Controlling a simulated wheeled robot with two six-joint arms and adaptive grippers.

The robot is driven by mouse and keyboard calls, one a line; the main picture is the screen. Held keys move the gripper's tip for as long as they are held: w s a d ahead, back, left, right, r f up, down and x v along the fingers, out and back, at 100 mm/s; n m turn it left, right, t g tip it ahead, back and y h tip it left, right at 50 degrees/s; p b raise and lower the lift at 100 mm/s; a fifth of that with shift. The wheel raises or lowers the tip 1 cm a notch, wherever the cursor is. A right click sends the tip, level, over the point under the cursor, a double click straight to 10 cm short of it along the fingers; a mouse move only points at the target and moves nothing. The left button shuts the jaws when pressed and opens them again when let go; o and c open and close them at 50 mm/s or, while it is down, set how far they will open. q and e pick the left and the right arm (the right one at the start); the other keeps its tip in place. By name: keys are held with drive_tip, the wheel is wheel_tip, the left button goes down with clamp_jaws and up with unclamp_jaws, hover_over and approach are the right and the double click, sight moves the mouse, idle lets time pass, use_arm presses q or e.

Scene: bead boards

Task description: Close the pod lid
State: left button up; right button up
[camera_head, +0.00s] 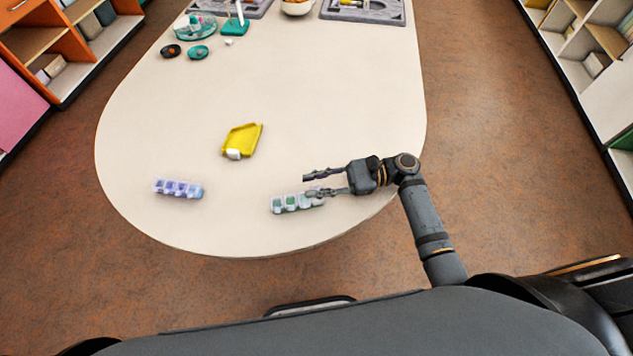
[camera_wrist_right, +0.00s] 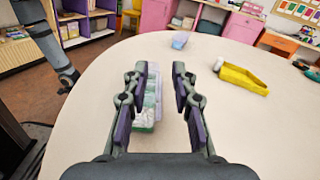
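A clear pod case (camera_head: 283,205) with a row of small green and pale compartments lies near the table's front edge. It also shows in the right wrist view (camera_wrist_right: 151,95), between and beyond the fingers. Whether any lid stands open is too small to tell. My right gripper (camera_head: 307,185) is open, with one finger over the case's right part and the other behind it; nothing is clamped. Its fingers fill the middle of the wrist view (camera_wrist_right: 159,75). A grey arm, which seems to be my left, hangs off the table at the wrist view's left edge; its end (camera_wrist_right: 68,79) is unclear.
A similar purple-blue case (camera_head: 178,188) lies to the left. A yellow tray (camera_head: 243,138) with a white item at its front corner lies behind. Teal and dark dishes (camera_head: 198,52) and grey trays (camera_head: 362,12) are at the far end.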

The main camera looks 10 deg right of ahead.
clamp_jaws()
drive_tip(key=n, duration=0.1)
drive_tip(key=s+n, duration=0.1)
drive_tip(key=shift+f+n, duration=0.15)
drive_tip(key=shift+n, duration=0.25)
drive_tip(key=shift+s+d+f+n, duration=0.1)
drive_tip(key=shift+s+f+n, duration=0.15)
drive_tip(key=shift+n, duration=0.8)
drive_tip(key=shift+s+f+n, duration=0.1)
drive_tip(key=shift+s+n, duration=0.15)
drive_tip(key=shift+n, duration=0.8)
drive_tip(key=shift+o, duration=0.2)
unclamp_jaws()
